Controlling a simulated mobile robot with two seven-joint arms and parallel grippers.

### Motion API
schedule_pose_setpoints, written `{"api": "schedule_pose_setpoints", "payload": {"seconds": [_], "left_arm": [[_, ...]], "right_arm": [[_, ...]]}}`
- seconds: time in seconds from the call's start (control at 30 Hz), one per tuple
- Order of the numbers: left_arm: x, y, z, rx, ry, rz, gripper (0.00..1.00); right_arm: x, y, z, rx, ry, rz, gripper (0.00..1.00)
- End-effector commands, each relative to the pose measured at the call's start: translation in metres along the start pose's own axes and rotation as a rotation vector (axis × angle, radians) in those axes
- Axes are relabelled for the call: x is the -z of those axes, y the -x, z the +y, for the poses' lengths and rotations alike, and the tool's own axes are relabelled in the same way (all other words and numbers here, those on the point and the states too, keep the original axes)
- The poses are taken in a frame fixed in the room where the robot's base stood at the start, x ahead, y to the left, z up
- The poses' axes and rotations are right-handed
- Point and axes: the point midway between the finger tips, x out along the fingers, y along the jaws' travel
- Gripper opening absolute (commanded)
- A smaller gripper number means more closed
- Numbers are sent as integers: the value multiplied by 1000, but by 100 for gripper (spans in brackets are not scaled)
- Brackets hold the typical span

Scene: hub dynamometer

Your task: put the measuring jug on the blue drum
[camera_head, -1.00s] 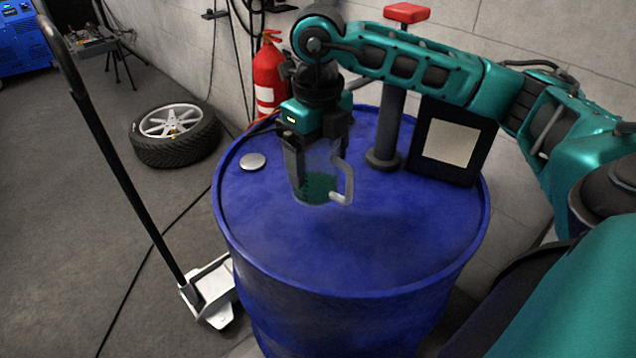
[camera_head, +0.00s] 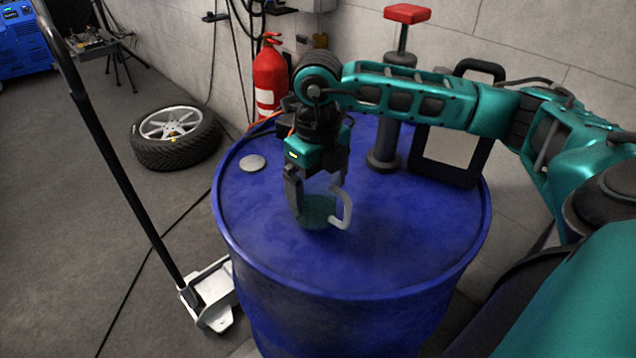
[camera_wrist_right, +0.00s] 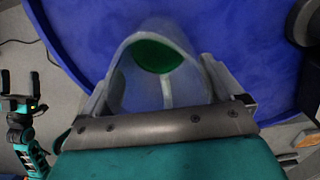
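The measuring jug (camera_head: 318,209) is clear, with green content at its bottom and a pale handle on the right. It is upright over the top of the blue drum (camera_head: 360,255), in front of the pump post. My right gripper (camera_head: 316,188) comes down from above with its fingers on both sides of the jug, shut on it. The jug's base is at or just above the lid; I cannot tell if it touches. In the right wrist view the jug (camera_wrist_right: 160,70) is between the fingers against blue. My left gripper (camera_wrist_right: 20,105) shows there, open and empty.
On the drum stand a post with a red top (camera_head: 407,14), a dark framed panel (camera_head: 450,155) behind right, and a light round cap (camera_head: 252,162) at left. A fire extinguisher (camera_head: 269,80) is behind. The lid's front is clear.

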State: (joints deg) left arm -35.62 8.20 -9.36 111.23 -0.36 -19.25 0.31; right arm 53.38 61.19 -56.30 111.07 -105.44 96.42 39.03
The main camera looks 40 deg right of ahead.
Motion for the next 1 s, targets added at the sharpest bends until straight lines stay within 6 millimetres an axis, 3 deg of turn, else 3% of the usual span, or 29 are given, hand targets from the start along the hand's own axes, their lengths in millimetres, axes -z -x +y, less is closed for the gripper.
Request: {"api": "schedule_pose_setpoints", "payload": {"seconds": [0.37,0.47,0.8,1.0], "left_arm": [[4,3,0,1,0,0,100],[3,2,0,1,0,0,100],[4,4,0,1,1,-2,100],[4,6,0,0,1,-6,100]], "right_arm": [[0,7,0,0,0,-1,97],[-1,21,0,1,-1,-5,97],[-1,94,0,-1,1,-6,97],[-1,118,0,0,-1,-3,97]]}}
